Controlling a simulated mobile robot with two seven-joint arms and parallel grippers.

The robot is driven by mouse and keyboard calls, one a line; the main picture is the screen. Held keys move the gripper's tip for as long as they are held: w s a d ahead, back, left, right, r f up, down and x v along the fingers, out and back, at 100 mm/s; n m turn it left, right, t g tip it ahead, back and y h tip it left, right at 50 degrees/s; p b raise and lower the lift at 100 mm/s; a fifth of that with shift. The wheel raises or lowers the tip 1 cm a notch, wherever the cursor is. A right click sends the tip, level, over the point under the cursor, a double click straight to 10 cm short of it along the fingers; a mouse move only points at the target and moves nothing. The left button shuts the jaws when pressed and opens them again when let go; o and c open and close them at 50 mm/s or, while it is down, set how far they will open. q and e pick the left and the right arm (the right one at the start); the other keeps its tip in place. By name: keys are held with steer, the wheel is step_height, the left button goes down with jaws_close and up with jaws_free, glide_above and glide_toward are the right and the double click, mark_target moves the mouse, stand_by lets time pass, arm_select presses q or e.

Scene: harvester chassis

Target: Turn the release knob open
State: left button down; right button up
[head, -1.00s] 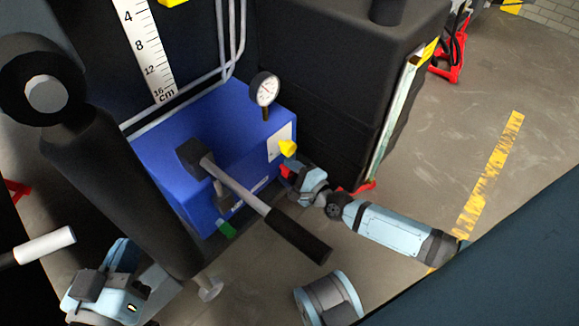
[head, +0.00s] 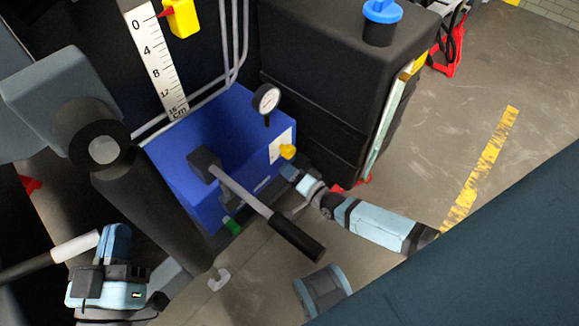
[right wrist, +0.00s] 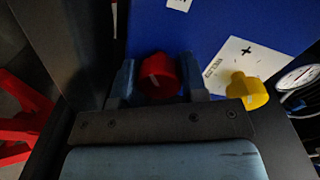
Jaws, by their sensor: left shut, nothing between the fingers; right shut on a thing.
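A red knob (right wrist: 159,75) with a pale line on its face sits low on the blue box, seen in the right wrist view. My right gripper (right wrist: 158,82) is shut on it, one finger at each side. In the head view my right gripper (head: 289,172) is at the right end of the blue box (head: 215,130) and hides the red knob. A yellow knob (right wrist: 247,90) sits beside it on a white label with a plus sign. It also shows in the head view (head: 287,151). My left gripper (head: 108,288) is at the lower left, shut and empty, away from the box.
A lever with a black grip (head: 297,240) sticks out in front of the box. A round gauge (head: 266,99) stands on the box. A black tank (head: 335,75) with a blue cap (head: 382,10) is behind my right arm. A thick black cylinder (head: 150,205) stands left.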

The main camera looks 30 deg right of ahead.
steer(key=n+p, duration=0.3)
steer(key=n, duration=0.3)
steer(key=shift+r, duration=0.1)
steer(key=n+p, duration=0.1)
steer(key=n, duration=0.1)
steer(key=shift+n, duration=0.3)
steer(key=shift+n+p, duration=0.55)
steer(key=shift+n, duration=0.55)
arm_select(q)
steer(key=s+a+f+g+y, duration=0.2)
steer(key=a+f+g+y, duration=0.1)
steer(key=f, duration=0.7)
steer(key=shift+a+f+g+y, duration=0.35)
steer(key=shift+a+g, duration=0.3)
steer(key=shift+g, duration=0.35)
steer(key=shift+r, duration=0.1)
arm_select(e)
steer(key=o, duration=0.9)
arm_select(q)
steer(key=shift+w+r, duration=0.15)
steer(key=shift+r, duration=0.15)
